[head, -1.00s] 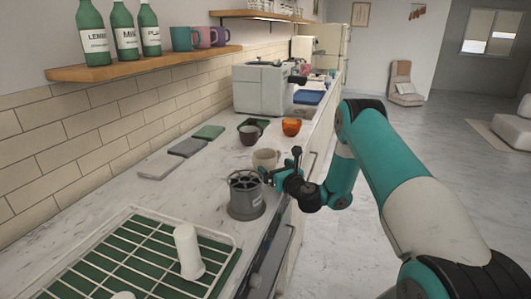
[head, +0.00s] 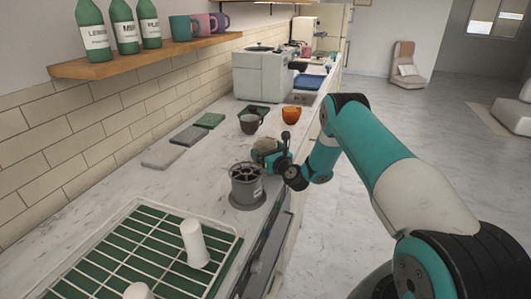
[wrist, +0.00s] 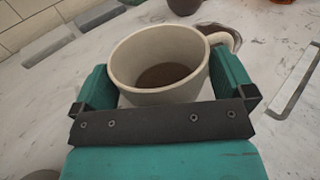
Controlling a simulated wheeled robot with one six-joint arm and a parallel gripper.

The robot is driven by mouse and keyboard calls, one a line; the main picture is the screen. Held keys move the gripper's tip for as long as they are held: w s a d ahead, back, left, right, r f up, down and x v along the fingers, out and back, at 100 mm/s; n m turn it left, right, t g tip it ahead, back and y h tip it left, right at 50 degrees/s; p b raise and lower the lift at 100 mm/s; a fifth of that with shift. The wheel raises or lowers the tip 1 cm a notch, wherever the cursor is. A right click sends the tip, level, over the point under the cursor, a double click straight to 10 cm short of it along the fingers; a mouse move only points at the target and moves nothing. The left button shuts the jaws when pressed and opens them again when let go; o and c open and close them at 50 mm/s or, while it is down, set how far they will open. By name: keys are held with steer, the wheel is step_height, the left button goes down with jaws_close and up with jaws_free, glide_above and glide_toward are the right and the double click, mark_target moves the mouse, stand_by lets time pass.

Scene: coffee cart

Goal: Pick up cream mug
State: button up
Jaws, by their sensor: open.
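The cream mug (wrist: 160,62) fills the middle of the wrist view, upright on the counter, with dark liquid or a dark bottom showing inside. Its handle points to the upper right. My gripper (wrist: 165,95) is open, with one teal finger on each side of the mug; I cannot tell whether the fingers touch it. In the head view my gripper (head: 268,152) is over the mug's place on the counter, and the mug is mostly hidden behind it.
A grey cylindrical holder (head: 247,188) stands close in front of my gripper. A dark mug (head: 250,123) and an orange cup (head: 291,115) stand behind it. The counter (head: 175,185) between is clear.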

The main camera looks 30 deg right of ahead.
steer(key=c, duration=0.8)
steer(key=shift+r, duration=0.15)
